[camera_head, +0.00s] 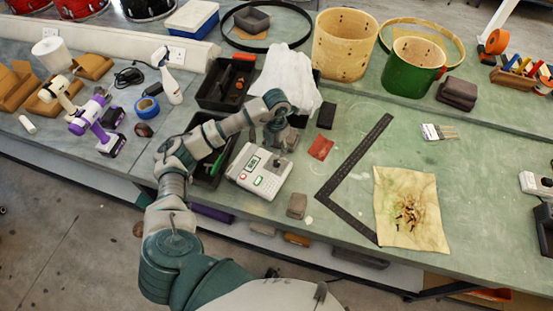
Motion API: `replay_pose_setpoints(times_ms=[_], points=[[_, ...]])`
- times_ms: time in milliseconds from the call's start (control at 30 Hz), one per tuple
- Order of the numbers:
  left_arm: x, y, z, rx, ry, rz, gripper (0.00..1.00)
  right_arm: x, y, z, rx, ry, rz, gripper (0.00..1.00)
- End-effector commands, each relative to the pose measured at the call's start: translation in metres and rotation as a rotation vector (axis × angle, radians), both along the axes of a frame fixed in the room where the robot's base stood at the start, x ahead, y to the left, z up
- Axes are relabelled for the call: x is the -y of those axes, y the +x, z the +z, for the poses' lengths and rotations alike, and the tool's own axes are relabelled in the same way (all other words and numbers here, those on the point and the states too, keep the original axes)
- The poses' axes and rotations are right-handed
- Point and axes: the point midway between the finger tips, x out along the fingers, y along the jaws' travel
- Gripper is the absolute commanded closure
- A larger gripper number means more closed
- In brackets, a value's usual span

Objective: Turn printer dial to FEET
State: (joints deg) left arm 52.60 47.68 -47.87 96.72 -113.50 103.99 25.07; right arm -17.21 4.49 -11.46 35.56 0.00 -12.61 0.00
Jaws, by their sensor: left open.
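The printer (251,177) is a pale grey box on the green bench, with a small lit display, a green button and a red mark on its top face. A dark round knob, likely the dial (281,165), sits at its right side; its setting is too small to read. My left arm reaches over the bench from below. My left gripper (277,142) is open just above and behind the printer's far right part, close to the dial. Whether it touches the dial I cannot tell. My right gripper is not in view.
Black trays (226,84) and a white cloth (287,78) lie behind the printer. A black L-shaped square (353,160), a red pad (320,148) and a brown block (297,205) lie to its right. A stained cloth (410,207) is farther right. Drum shells (344,45) stand at the back.

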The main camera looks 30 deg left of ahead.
Motion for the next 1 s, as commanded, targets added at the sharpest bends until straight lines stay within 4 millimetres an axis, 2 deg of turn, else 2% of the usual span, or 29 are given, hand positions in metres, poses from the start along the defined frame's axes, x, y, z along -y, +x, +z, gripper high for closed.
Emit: replay_pose_setpoints(times_ms=[200, 400, 567, 833, 1000], points=[[0.0, -0.001, -0.05, -0.004, -0.001, 0.002, 0.45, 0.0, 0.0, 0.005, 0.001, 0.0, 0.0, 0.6], [0.001, 0.0, -0.08, -0.001, -0.001, 0.002, 0.45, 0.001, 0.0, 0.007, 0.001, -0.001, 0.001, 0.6], [0.0, 0.0, -0.09, 0.0, 0.0, 0.001, 0.45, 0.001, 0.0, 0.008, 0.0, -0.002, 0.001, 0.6], [0.0, 0.0, -0.091, 0.0, 0.0, 0.001, 0.45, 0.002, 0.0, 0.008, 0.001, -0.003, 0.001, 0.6], [0.0, 0.0, -0.091, 0.0, 0.0, 0.001, 0.87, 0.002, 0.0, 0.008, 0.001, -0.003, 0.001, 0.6]])
